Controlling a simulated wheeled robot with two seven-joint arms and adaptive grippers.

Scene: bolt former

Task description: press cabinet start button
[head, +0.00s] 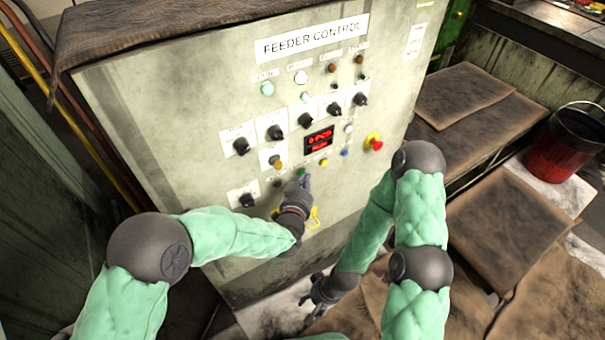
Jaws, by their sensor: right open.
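The grey feeder control cabinet (165,130) fills the middle of the head view, its panel carrying several knobs, lamps and buttons. A green button (301,172) sits in the lower row, below the red-lit display (318,140). My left gripper (304,183) is at the panel with its fingertips just below the green button. I cannot tell whether they touch it, or whether the fingers are apart. My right gripper (308,297) is open and empty, low in front of the cabinet.
A red emergency stop on yellow (374,143) lies right of the display. A yellow button (323,162) and a blue button (345,152) are close by. A brown cloth (150,25) covers the cabinet top. A red bucket (562,150) and brown mats stand at the right.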

